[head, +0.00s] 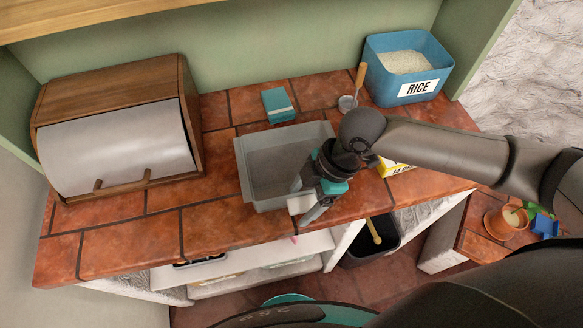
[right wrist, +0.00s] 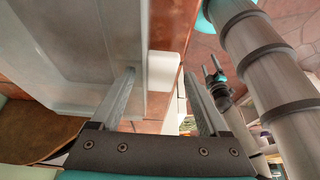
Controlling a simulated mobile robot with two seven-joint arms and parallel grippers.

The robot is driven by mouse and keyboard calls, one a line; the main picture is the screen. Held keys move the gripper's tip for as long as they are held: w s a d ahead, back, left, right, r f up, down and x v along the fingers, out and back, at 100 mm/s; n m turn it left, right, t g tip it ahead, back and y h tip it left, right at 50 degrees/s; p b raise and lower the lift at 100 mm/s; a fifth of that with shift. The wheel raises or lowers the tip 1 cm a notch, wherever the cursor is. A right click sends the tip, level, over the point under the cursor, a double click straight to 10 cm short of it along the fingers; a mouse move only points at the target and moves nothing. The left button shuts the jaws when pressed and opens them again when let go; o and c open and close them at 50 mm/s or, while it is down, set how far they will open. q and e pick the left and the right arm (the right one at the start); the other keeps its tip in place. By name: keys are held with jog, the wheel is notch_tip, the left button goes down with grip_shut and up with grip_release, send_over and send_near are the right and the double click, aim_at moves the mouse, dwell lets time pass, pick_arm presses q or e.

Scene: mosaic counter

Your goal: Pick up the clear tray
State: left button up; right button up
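The clear tray (head: 268,202) is a grey, see-through, rectangular tray lying flat and empty on the tiled counter. My right gripper (head: 308,208) is at its front right corner, pointing down. In the right wrist view my right gripper (right wrist: 160,85) has its fingers apart. The tray (right wrist: 85,45) fills the left there, and its edge runs between the fingers; I cannot tell whether they touch it. A small white block (right wrist: 168,68) also shows between the fingers, beside the tray. My left gripper (right wrist: 214,78) shows small in the right wrist view; its opening is unclear.
A wooden bread box (head: 112,130) stands left of the tray. Behind are a teal box (head: 278,104), a wooden-handled utensil (head: 354,90) and a blue rice bin (head: 377,85). A yellow package (head: 393,168) lies right, partly behind my arm. The counter's front left is clear.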

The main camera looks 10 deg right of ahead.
grip_shut()
dwell(0.4)
jog(key=shift+r, duration=0.15)
notch_tip(320, 180, up, 20)
jog(key=p, duration=0.3)
dwell(0.3)
